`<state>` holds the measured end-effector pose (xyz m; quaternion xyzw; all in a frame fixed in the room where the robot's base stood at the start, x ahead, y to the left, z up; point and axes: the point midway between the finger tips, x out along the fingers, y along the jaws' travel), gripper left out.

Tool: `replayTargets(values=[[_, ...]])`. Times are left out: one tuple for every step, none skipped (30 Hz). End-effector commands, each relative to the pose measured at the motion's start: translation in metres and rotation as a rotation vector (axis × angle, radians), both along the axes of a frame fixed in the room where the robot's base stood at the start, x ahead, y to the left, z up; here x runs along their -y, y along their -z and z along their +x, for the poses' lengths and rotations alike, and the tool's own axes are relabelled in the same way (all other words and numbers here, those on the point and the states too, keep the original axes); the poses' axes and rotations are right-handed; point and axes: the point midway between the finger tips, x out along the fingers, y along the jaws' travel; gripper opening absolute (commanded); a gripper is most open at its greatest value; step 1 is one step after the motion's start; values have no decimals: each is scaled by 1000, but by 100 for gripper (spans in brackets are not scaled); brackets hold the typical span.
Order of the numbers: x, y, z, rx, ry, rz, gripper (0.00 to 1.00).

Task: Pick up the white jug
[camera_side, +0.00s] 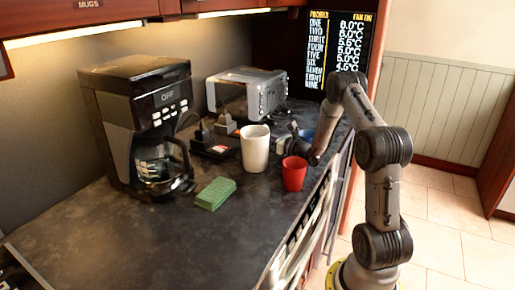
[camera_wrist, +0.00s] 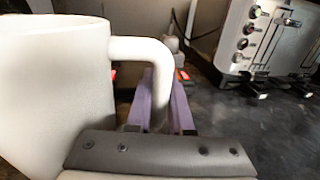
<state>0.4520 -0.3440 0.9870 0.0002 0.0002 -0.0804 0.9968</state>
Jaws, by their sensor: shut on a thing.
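The white jug (camera_side: 255,149) is upright at the middle of the dark counter, in front of the toaster. In the side view its base appears to be at the counter surface; I cannot tell if there is a gap. My gripper (camera_side: 281,146) reaches it from the right, on its handle side. In the wrist view the jug (camera_wrist: 55,85) fills the left, with its handle curving down between the two purple fingers of my gripper (camera_wrist: 162,101). The fingers are shut on the handle. The lower end of the handle is hidden.
A red cup (camera_side: 293,174) stands close in front of my gripper, and a blue cup (camera_side: 306,136) is behind it. A green sponge (camera_side: 216,193), a coffee maker (camera_side: 135,115) and power sockets (camera_side: 214,141) are left. The toaster (camera_side: 246,92) is behind. The front counter is clear.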

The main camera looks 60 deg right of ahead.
Motion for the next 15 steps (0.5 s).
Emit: replayTargets(values=[[0, 0, 0, 0, -1, 0, 0], [0, 0, 0, 0, -1, 0, 0], [0, 0, 0, 0, -1, 0, 0], [0, 0, 0, 0, -1, 0, 0], [0, 0, 0, 0, -1, 0, 0], [0, 0, 0, 0, -1, 0, 0], [0, 0, 0, 0, -1, 0, 0], [0, -3, 1, 6, -1, -3, 0], [0, -3, 1, 6, -1, -3, 0], [0, -3, 1, 6, -1, -3, 0], [0, -3, 1, 6, -1, -3, 0], [0, -3, 1, 6, -1, -3, 0], [0, -3, 1, 6, -1, -3, 0], [0, -3, 1, 6, -1, -3, 0], [0, -4, 1, 6, 0, -3, 0]])
